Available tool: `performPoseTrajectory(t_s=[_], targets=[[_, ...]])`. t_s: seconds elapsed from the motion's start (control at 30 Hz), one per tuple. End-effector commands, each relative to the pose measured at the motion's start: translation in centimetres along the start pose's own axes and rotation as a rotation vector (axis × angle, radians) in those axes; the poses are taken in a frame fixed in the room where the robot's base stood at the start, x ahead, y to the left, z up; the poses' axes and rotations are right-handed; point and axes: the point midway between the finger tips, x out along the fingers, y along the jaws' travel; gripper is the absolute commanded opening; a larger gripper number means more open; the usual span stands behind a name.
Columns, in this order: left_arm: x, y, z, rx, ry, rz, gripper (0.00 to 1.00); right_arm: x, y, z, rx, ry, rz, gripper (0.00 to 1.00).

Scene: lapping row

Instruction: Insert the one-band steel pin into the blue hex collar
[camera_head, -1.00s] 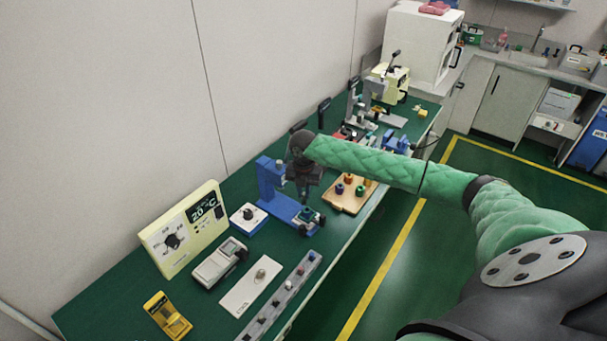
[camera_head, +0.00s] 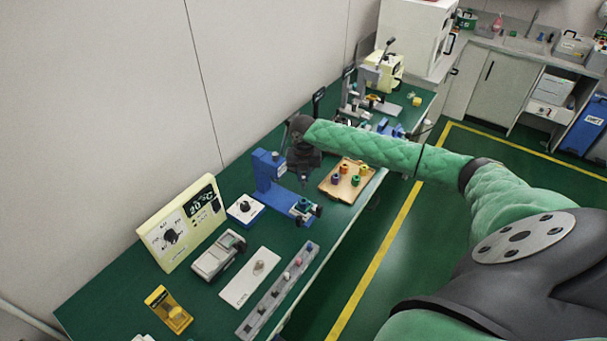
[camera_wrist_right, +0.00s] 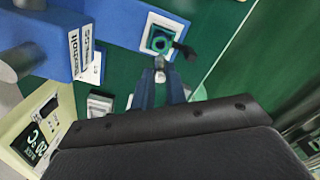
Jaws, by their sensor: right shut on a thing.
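My right gripper (camera_head: 304,178) points down beside the blue press-like stand, above the stand's base. In the right wrist view its fingers (camera_wrist_right: 160,88) are shut on a small steel pin (camera_wrist_right: 160,68). The pin's bands are too small to make out. A teal-blue collar (camera_wrist_right: 159,41) with a dark round hole sits in a white square holder on the stand's base. In the head view the collar (camera_head: 303,205) is small, below the gripper. The pin's tip appears close to the collar but apart from it. My left gripper is out of view.
The blue stand's upright (camera_head: 266,172) is left of the gripper. A wooden tray (camera_head: 335,194) with several coloured collars is to the right. A grey strip (camera_head: 262,306) with several pins, a white plate (camera_head: 243,287) and a cream display box (camera_head: 160,247) are nearer.

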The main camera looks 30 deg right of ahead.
Motion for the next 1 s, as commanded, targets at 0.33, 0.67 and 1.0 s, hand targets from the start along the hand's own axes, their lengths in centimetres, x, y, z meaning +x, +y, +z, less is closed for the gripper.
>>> performPoseTrajectory(t_s=[0.33,0.67,1.0], targets=[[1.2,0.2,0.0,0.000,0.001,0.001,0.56,2.9,0.0,-0.1,0.000,0.001,-0.001,0.00],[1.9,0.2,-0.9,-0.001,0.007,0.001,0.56,5.3,0.0,0.0,0.001,0.001,-0.002,0.00],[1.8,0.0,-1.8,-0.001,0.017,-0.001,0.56,5.7,0.0,-0.1,0.000,0.001,-0.001,0.00]])
